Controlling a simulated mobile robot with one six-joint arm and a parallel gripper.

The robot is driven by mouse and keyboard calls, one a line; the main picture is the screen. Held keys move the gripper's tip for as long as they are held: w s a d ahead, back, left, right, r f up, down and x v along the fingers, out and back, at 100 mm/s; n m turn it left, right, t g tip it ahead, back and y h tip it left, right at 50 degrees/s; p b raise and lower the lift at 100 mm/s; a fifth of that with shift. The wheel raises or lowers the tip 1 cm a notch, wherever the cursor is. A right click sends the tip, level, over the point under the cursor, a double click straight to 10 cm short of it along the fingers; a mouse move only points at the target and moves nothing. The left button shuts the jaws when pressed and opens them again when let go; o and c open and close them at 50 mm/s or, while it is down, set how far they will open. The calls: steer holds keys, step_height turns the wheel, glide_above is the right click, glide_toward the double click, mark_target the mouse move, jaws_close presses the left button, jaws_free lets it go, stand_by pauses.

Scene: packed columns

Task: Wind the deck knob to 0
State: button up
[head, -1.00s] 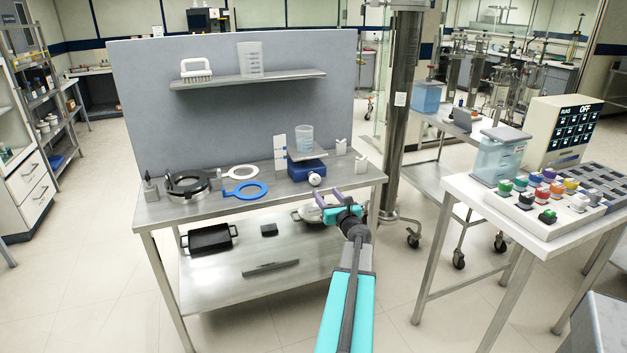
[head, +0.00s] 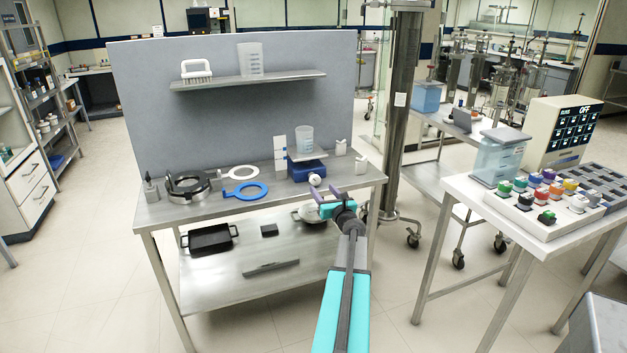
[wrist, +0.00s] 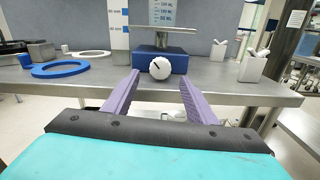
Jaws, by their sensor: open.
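The deck knob is a white round knob (head: 315,180) on the front of a blue lifting deck (head: 301,170). In the wrist view the knob (wrist: 160,68) faces me, with a dark mark slanting toward its upper left. The deck's blue base (wrist: 180,60) carries a metal plate with a clear beaker (head: 304,139) on it. A white scale with blue marks (wrist: 118,25) stands at the deck's left. My gripper (head: 324,192) is open and empty, in front of the knob and apart from it. In the wrist view its purple fingers (wrist: 158,95) stand either side below the knob.
A blue ring (head: 245,191), a white ring (head: 240,171) and a round metal clamp (head: 187,184) lie left of the deck. Small white blocks (head: 361,165) stand to its right. The steel bench's front edge (wrist: 230,93) runs below the knob.

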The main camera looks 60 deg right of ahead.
mark_target(315, 181)
steer(key=shift+p+x, duration=0.95)
steer(key=shift+x, duration=4.1)
steer(key=c, duration=1.1)
steer(key=shift+o, duration=0.2)
steer(key=shift+f, duration=0.1)
steer(key=shift+f+n+b, duration=0.15)
steer(key=shift+n+b, duration=0.35)
steer(key=shift+b, duration=0.6)
steer(key=shift+n+b, duration=0.4)
steer(key=shift+b, duration=0.2)
steer(key=n+b, duration=0.2)
steer(key=b, duration=0.1)
steer(key=shift+b, duration=0.4)
steer(key=shift+n+b, duration=0.4)
steer(key=shift+n, duration=0.2)
